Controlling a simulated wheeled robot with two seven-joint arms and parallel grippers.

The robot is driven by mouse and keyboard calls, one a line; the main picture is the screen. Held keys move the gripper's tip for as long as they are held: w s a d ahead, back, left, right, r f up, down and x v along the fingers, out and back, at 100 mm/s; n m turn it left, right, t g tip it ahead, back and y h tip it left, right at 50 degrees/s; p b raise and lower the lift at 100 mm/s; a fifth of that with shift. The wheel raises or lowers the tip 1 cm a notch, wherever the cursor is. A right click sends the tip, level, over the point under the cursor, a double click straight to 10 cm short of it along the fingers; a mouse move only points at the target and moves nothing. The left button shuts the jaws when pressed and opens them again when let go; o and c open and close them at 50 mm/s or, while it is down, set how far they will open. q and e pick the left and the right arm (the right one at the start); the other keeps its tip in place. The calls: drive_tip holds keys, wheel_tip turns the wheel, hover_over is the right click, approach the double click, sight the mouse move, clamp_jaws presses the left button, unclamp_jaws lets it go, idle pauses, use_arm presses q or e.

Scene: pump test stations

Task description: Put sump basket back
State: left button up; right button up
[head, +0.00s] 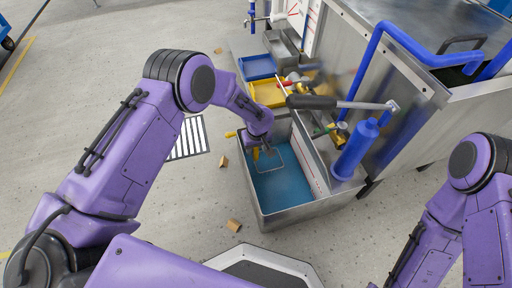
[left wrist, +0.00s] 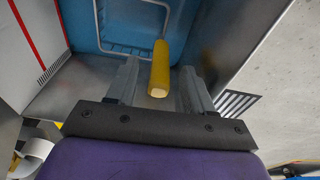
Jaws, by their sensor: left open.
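The sump basket shows in the left wrist view as a pale wire frame (left wrist: 133,47) with a yellow handle (left wrist: 159,70). In the head view its wire rim (head: 281,164) is inside the grey sump tank (head: 303,211), over the blue tank interior (head: 285,190). My left gripper (head: 263,149) reaches down into the tank. In the left wrist view my left gripper (left wrist: 160,80) is open, with the handle lying between its fingers and a gap on either side. Most of the basket is hidden by the gripper in the head view. My right gripper is out of frame.
A blue tray (head: 257,67) and a yellow tray (head: 268,94) stand behind the tank. A black-gripped lever (head: 312,102) and a blue cylinder (head: 355,150) stand close on the right. A floor drain grate (head: 188,138) and small brown blocks (head: 234,225) lie left of the tank.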

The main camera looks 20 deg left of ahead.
use_arm(q)
wheel_tip(320, 180, up, 12)
drive_tip(key=s+p, duration=0.1)
drive_tip(key=p, duration=0.4)
drive_tip(key=shift+s+d, duration=0.2)
drive_tip(key=shift+d, duration=0.2)
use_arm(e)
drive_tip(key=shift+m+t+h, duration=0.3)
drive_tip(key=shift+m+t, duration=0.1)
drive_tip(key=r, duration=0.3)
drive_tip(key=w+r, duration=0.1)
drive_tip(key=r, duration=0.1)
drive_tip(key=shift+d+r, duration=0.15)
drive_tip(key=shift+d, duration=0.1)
